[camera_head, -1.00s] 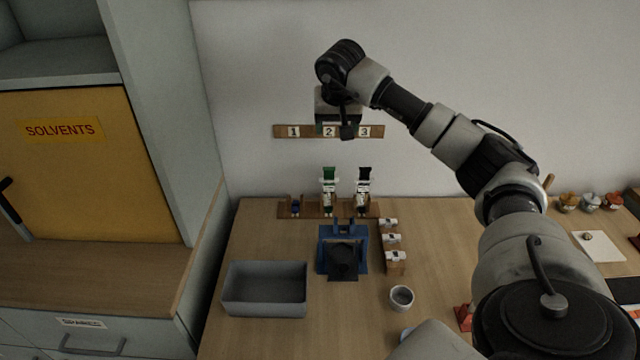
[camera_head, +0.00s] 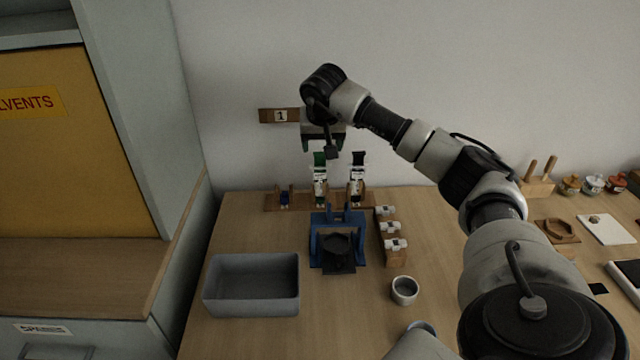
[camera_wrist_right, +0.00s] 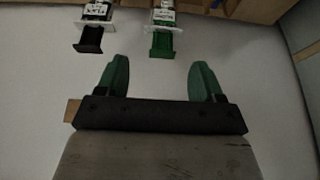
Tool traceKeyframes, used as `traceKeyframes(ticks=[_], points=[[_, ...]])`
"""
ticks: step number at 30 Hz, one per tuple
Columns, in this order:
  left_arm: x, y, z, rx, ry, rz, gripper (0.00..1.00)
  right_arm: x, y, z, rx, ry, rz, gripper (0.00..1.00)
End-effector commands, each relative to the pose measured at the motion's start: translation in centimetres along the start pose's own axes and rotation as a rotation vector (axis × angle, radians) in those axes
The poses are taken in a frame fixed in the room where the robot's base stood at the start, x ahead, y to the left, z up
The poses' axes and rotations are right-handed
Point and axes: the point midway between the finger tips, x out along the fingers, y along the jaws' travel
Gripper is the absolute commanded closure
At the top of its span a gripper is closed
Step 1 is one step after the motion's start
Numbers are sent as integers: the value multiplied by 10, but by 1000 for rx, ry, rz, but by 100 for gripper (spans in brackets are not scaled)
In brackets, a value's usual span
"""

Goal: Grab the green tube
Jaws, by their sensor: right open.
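The green tube (camera_head: 320,161) stands upright in the wooden rack (camera_head: 272,202) at the back of the bench, with a white label below its green top. It also shows in the right wrist view (camera_wrist_right: 162,44), just beyond the space between my fingers. A black-topped tube (camera_head: 357,160) stands to its right and also shows in the right wrist view (camera_wrist_right: 90,38). My right gripper (camera_head: 324,146) is open and empty, close above the green tube. Its two green fingers are apart in the right wrist view (camera_wrist_right: 159,80). My left gripper is not in view.
A blue stand (camera_head: 318,246) with a dark part is in front of the rack. A grey bin (camera_head: 250,308) lies left, a small cup (camera_head: 404,290) right. A wooden block with white-labelled items (camera_head: 393,258) stands beside the blue stand. A numbered wall strip (camera_head: 268,115) is behind.

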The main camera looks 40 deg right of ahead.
Motion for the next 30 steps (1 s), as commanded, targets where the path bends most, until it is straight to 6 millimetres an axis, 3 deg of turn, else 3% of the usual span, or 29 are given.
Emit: traceKeyframes(ticks=[18,27,30], points=[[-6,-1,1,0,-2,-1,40,72,-4,-6,1,-2,0,32],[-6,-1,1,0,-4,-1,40,77,-4,-6,-1,0,-1,32],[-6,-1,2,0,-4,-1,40,77,-3,-7,-1,0,-1,48]])
